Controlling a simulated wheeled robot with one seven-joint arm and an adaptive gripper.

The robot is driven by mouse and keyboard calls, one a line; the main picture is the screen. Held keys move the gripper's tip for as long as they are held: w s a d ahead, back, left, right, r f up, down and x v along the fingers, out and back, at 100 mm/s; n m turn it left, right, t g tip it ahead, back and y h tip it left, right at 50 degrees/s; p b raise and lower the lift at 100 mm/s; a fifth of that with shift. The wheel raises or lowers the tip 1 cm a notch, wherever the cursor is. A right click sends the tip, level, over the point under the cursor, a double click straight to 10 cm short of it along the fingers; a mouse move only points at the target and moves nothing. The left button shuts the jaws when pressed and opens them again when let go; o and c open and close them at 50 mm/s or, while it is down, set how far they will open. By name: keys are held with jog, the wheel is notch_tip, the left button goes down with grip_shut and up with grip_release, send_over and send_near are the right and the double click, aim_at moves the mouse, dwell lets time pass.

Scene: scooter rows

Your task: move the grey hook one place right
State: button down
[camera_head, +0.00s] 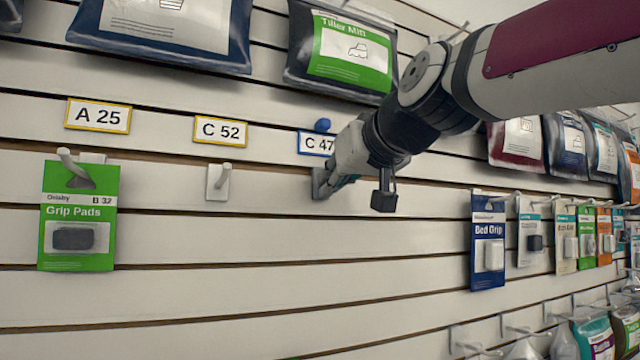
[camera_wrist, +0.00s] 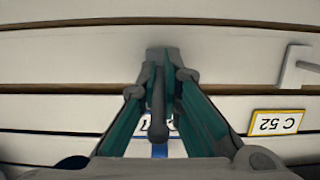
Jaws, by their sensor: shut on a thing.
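The grey hook (camera_wrist: 158,108) is between my gripper's (camera_wrist: 161,82) teal fingers in the wrist view, its rod pointing toward the camera and its back plate at the slatted wall. In the head view my gripper (camera_head: 335,182) is shut on it just below the C 47 label (camera_head: 316,144); the dark plate (camera_head: 319,184) shows at the wall and the rod is mostly hidden by the fingers. I cannot tell whether the plate is seated in a slot. A paler, empty hook (camera_head: 218,182) is to the left, under the C 52 label (camera_head: 220,131).
Green Grip Pads (camera_head: 78,216) hang on a hook under the A 25 label (camera_head: 98,115). A Bed Grip pack (camera_head: 488,242) and other packs hang to the right. The wall between is bare; bags hang above.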

aim_at(348, 178)
jog(key=shift+f+b+v, duration=0.1)
jog(key=shift+f+v, duration=0.05)
jog(key=shift+v, duration=0.9)
jog(key=shift+f+b+v, duration=0.15)
jog(key=shift+f+v, duration=0.05)
jog(key=shift+v, duration=0.9)
jog(key=shift+f+b+v, duration=0.1)
jog(key=shift+f+v, duration=0.05)
jog(key=shift+v, duration=0.9)
dwell(1.0)
jog(key=shift+s+d, duration=0.1)
jog(key=shift+d, duration=0.05)
jog(key=shift+w+d+b, duration=0.35)
jog(key=shift+d+b, duration=0.1)
jog(key=shift+d, duration=0.4)
jog(key=shift+w+d+b, duration=0.4)
jog(key=shift+d, duration=0.45)
jog(key=shift+w+d+b, duration=0.35)
jog(key=shift+d+b, duration=0.1)
jog(key=shift+d, duration=0.4)
jog(key=shift+d, duration=0.1)
jog(key=shift+w+d+f+b, duration=0.1)
jog(key=shift+w+d+b, duration=0.25)
jog(key=shift+d, duration=0.5)
jog(key=shift+w+d+b, duration=0.3)
jog(key=shift+w+d, duration=0.05)
jog(key=shift+d, duration=0.45)
jog(key=shift+w+d+b, duration=0.3)
jog(key=shift+w+d, duration=0.05)
jog(key=shift+d, duration=0.5)
